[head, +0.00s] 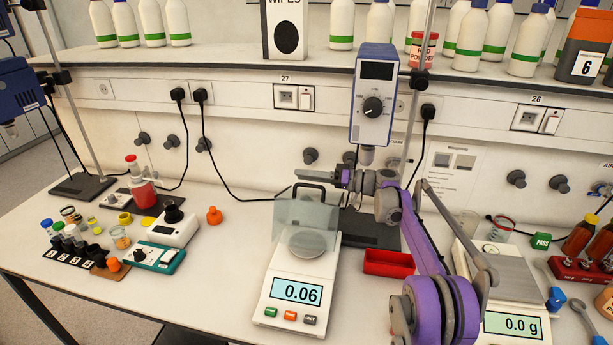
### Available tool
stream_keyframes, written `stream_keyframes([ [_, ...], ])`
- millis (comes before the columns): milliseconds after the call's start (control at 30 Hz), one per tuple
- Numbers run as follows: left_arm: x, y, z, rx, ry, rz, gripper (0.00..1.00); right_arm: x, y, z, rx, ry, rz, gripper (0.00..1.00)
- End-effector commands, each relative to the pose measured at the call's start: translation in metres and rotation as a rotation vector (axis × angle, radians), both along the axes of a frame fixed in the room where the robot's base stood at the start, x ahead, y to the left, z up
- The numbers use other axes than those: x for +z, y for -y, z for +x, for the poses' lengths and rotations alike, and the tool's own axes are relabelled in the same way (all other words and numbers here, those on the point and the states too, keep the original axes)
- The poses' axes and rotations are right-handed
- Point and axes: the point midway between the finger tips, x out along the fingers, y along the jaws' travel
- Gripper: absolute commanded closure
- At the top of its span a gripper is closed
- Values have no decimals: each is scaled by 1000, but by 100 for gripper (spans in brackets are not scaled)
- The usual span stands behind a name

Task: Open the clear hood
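The clear hood (290,214) is a see-through, greenish cover on the white balance (288,289) that reads 0.06. A dark handle stands at its top. The round weighing pan (306,244) shows through or just below the hood; I cannot tell how far the hood is raised. My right gripper (318,181) reaches in from the right, at the level of the handle and close to it. Its fingers point left and overlap the handle in the picture. I cannot tell whether they touch or grip it. My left gripper is out of view.
A blue-grey stirrer head (374,99) hangs on a stand behind my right gripper. A red tray (388,263) lies right of the balance. A second balance (511,318) reading 0.0 g stands at the right. A white device (173,228) and vials are at the left.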

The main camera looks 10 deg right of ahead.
Motion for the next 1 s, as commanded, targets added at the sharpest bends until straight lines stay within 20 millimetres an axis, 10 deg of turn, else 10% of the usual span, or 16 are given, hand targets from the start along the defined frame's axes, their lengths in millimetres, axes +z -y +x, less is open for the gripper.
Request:
stream_keyframes([
  [367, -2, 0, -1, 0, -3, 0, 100, -1, 10, -3, -3, 0, -1, 55],
  [1000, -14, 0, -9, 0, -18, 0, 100, -1, 102, -33, -1, 0, -1, 55],
])
